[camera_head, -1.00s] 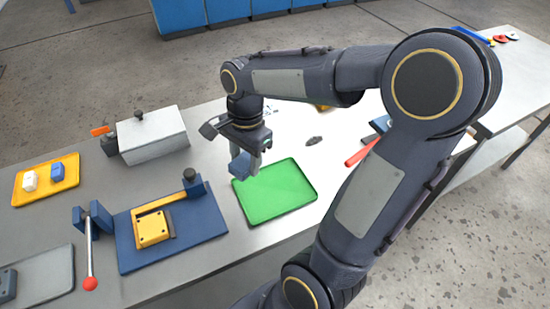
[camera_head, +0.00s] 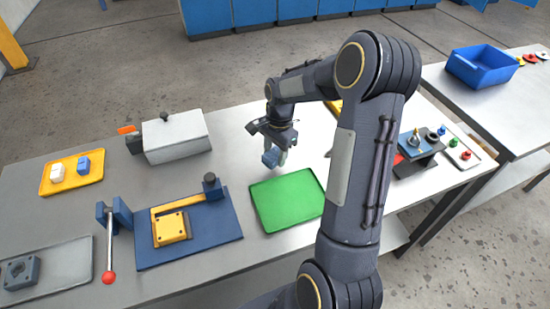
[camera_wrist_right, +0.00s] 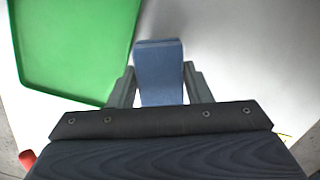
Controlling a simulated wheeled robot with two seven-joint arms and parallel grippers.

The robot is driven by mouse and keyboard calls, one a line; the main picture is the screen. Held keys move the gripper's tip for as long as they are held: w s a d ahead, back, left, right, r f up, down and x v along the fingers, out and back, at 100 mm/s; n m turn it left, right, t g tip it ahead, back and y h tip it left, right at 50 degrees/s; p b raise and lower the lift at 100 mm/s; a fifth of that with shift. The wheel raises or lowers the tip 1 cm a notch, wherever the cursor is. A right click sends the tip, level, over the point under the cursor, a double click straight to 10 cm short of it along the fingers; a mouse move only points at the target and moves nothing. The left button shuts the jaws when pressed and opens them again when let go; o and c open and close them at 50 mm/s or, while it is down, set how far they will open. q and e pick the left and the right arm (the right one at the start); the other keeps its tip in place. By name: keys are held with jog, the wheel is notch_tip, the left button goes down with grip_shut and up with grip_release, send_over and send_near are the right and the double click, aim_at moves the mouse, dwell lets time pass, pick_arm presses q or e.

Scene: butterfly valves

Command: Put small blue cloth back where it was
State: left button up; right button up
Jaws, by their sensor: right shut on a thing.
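The small blue cloth (camera_wrist_right: 160,75) is between the two fingers of my right gripper (camera_wrist_right: 158,90) in the right wrist view. In the head view my right gripper (camera_head: 275,155) is shut on the cloth (camera_head: 271,158) and holds it above the table, just behind the green tray (camera_head: 290,200). The green tray is empty and also shows at the upper left of the right wrist view (camera_wrist_right: 75,45). Another blue piece (camera_head: 83,164) lies on a yellow tray (camera_head: 72,188) at the left, beside a white piece (camera_head: 57,172). My left gripper is not in view.
A blue fixture board (camera_head: 215,235) with a yellow clamp part stands left of the green tray. A white box (camera_head: 177,138) is behind it. A lever with a red knob (camera_head: 108,277) is at front left. A blue bin (camera_head: 482,66) is on the right table.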

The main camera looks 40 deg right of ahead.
aim_at(275, 160)
jog(key=shift+w+d+f, duration=0.1)
jog(key=shift+w+f, duration=0.05)
jog(key=shift+f, duration=1.6)
jog(key=shift+f, duration=0.1)
jog(key=shift+f, duration=0.15)
jog(key=o, duration=0.7)
